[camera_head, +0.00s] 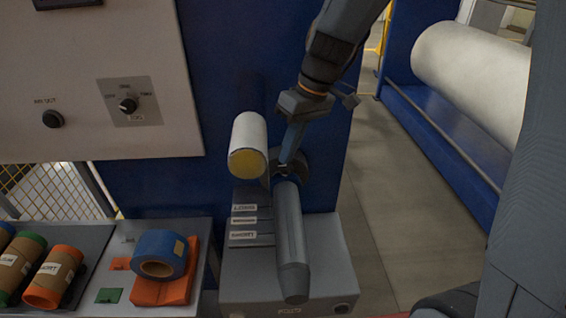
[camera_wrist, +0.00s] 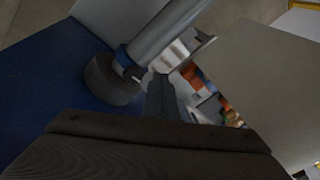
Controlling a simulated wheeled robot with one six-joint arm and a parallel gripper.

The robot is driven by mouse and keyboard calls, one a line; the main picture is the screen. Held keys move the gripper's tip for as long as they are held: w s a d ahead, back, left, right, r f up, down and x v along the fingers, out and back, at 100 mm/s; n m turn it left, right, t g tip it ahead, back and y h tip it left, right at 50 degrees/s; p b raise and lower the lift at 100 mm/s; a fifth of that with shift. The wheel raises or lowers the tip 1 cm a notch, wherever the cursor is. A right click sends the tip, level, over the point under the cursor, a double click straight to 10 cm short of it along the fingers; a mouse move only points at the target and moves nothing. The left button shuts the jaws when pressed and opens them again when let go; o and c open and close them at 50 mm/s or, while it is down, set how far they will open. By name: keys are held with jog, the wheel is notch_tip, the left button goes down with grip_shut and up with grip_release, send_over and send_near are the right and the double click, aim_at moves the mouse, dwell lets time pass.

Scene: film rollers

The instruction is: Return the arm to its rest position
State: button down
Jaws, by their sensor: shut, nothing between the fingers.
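My gripper (camera_head: 284,162) hangs from the upper right in the head view, its fingers pointing down. It is shut and empty. The fingertips are close to the base of a grey metal shaft (camera_head: 289,235) that sticks out of the blue machine panel; I cannot tell whether they touch it. In the wrist view the closed fingers (camera_wrist: 161,95) point away from the camera, beside the shaft (camera_wrist: 165,32). A blue band (camera_wrist: 128,62) and a dark round mount (camera_wrist: 108,82) show at the shaft's base. My arm reaches up out of the head view.
A white roller with a yellow end (camera_head: 248,140) juts out just left of my gripper. A grey box (camera_head: 332,262) stands below the shaft. At left are a blue tape roll (camera_head: 150,243) and several cardboard rolls. A large white roll (camera_head: 475,78) is at right; open floor (camera_head: 385,215) lies between.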

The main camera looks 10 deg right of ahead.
jog(key=s+d+f+m+h+b, duration=0.1)
jog(key=s+d+f+m+b, duration=0.2)
jog(key=f, duration=0.5)
jog(key=s+d+f+m+t+h+b, duration=0.1)
jog(key=s+d+f+m+b, duration=0.3)
jog(key=d+f+b, duration=0.4)
jog(key=shift+s+d+f+h, duration=0.5)
jog(key=shift+d+f+h, duration=0.2)
jog(key=shift+d, duration=0.1)
jog(key=shift+r, duration=0.1)
jog(key=w+a+r+n+g+y+p, duration=0.1)
jog(key=w+a+r+n+y, duration=0.1)
jog(key=w+a+r+n, duration=0.5)
jog(key=w+a+r+n+y+p, duration=0.1)
jog(key=w+a+r+n+p, duration=0.1)
jog(key=a+r+n, duration=0.6)
jog(key=shift+n, duration=0.5)
jog(key=f+b, duration=0.2)
jog(key=d+f+b, duration=0.1)
jog(key=f+b, duration=0.1)
jog(key=d+f+b, duration=0.1)
jog(key=f+b, duration=0.1)
jog(key=b, duration=0.1)
jog(key=shift+w+d+f, duration=0.2)
jog(key=shift+w+f, duration=0.05)
jog(key=shift+f, duration=0.15)
